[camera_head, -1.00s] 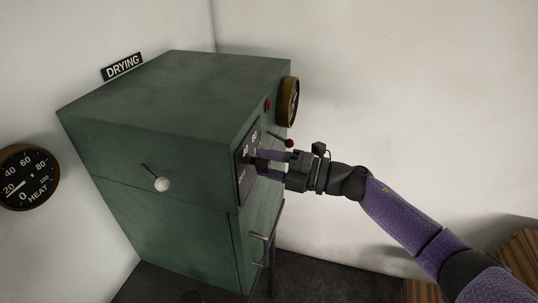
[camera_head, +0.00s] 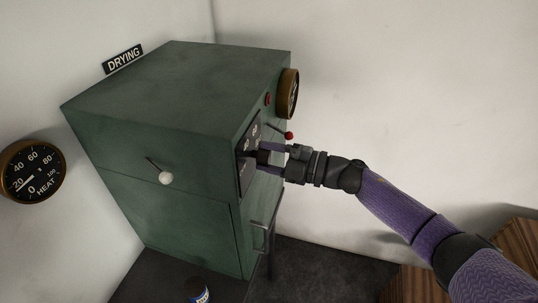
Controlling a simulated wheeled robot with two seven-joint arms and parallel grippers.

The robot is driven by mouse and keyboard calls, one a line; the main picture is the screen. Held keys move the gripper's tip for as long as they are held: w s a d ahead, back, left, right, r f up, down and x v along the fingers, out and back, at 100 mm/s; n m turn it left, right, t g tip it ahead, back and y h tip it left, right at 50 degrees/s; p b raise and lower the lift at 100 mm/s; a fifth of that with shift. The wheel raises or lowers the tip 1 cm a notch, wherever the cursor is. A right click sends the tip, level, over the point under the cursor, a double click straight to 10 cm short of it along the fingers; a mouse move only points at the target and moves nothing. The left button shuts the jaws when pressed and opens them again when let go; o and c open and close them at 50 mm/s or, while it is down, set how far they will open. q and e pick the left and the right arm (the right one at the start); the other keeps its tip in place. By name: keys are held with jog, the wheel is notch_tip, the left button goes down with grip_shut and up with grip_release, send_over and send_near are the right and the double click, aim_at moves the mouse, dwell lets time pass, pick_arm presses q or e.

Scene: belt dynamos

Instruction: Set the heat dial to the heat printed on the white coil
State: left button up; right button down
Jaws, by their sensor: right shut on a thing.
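The heat dial sits on a dark panel (camera_head: 246,178) with pale numbers, on the right-hand face of the green drying cabinet (camera_head: 185,100). My right gripper (camera_head: 262,157) is at this panel, shut on the dial's knob, which its fingers mostly hide. I cannot read the dial's setting. A round black HEAT gauge (camera_head: 33,171) with a brass rim hangs on the left wall, its needle near 20 or below. The white coil is not in view. My left gripper is not in view.
A white-knobbed lever (camera_head: 165,178) sticks out of the cabinet's front. A red-tipped lever (camera_head: 289,135), a red button (camera_head: 268,99) and a brass-rimmed gauge (camera_head: 288,94) are near my right gripper. A dark jar with a blue-and-white label (camera_head: 198,291) stands low in front.

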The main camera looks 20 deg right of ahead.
jog(key=shift+c, duration=0.9)
grip_release()
jog(key=b+v, duration=0.3)
jog(key=v, duration=0.7)
